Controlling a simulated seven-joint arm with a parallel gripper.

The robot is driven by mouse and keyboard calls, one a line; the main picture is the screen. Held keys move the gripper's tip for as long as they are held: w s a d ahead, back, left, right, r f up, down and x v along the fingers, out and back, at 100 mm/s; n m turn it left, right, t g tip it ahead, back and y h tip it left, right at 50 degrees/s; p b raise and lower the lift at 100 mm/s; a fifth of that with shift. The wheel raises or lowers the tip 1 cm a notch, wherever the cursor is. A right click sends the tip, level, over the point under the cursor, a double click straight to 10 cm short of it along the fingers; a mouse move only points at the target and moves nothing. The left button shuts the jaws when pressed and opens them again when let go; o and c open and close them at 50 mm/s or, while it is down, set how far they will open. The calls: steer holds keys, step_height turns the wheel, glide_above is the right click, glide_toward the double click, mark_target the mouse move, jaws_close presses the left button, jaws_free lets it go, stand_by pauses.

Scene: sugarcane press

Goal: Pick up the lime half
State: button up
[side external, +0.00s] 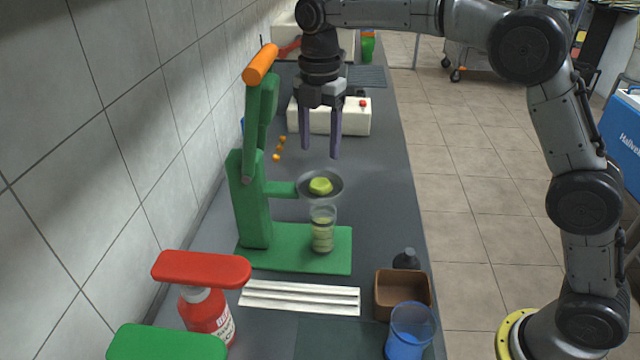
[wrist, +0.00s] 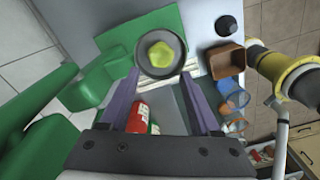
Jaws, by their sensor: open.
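The lime half (side external: 321,186) is a small yellow-green piece lying in the round grey press cup (side external: 305,190). In the wrist view the lime half (wrist: 161,54) sits inside the cup (wrist: 143,62), beyond my fingertips. My gripper (side external: 320,155) points down above the cup, open and empty, with a clear gap to the lime half. Its two purple fingers also show in the wrist view (wrist: 160,85). The green press (side external: 255,190) has a raised lever with an orange handle (side external: 260,64). A clear glass (side external: 322,230) with pale green contents stands under the cup.
A red-topped bottle (side external: 207,310), a white ridged strip (side external: 300,297), a brown box (side external: 402,293) and a blue cup (side external: 410,330) stand in front. A white box (side external: 345,116) is behind. The tiled wall (side external: 120,130) is close on the left.

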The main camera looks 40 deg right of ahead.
mark_target(320, 178)
step_height(320, 178, down, 8)
steer(key=shift+s+f, duration=0.1)
stand_by(0.4)
steer(key=shift+c, duration=0.3)
steer(key=c, duration=0.9)
